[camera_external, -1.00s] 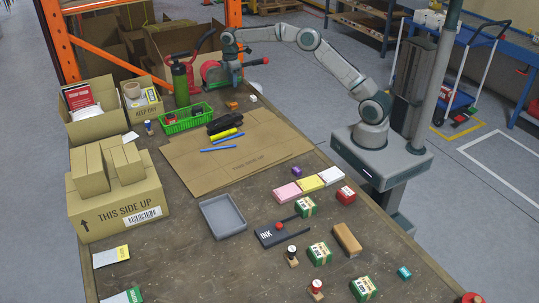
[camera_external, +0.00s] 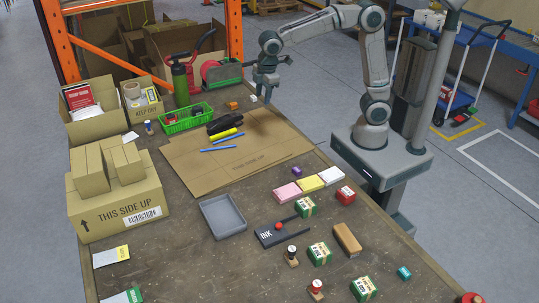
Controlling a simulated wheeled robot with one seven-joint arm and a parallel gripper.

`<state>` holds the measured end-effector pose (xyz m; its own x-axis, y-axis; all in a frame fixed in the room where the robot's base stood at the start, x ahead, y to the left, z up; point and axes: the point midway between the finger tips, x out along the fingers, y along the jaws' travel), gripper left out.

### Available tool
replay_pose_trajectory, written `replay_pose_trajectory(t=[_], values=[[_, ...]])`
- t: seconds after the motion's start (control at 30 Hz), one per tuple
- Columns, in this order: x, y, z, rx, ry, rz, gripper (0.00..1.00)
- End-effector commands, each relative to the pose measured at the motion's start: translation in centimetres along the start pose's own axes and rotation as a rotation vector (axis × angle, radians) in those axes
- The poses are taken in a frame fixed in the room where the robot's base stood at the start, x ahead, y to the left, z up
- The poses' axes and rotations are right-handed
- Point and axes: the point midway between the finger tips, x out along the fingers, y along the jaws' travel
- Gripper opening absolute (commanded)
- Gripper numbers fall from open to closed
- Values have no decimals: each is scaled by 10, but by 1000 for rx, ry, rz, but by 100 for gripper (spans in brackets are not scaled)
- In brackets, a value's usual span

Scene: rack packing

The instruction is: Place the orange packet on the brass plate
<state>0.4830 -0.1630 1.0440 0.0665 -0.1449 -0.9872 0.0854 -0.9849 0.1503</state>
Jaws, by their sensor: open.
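A small orange block (camera_external: 232,105), which may be the orange packet, lies on the far part of the table, beyond the flat cardboard sheet. I cannot make out a brass plate in this view. My gripper (camera_external: 266,98) is open and points down above the table's far right part. It is to the right of the orange block, apart from it, and close to a small white block (camera_external: 253,99). Nothing shows between the fingers, though they are small here.
A green basket (camera_external: 188,118), a green bottle (camera_external: 180,82) and a tape dispenser (camera_external: 221,73) stand at the back. Black gloves (camera_external: 224,123) and a yellow marker (camera_external: 226,135) lie on the cardboard sheet (camera_external: 245,165). A grey tray (camera_external: 222,216) and stamp supplies fill the front.

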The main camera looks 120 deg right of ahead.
Motion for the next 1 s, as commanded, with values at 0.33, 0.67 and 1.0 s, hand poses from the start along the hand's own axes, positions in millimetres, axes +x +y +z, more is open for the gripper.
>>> replay_pose_trajectory(t=[0.33,0.67,1.0], values=[[-11,-133,102,64,116,-47,43],[11,-183,169,120,170,-133,43],[13,-186,173,125,172,-139,43]])
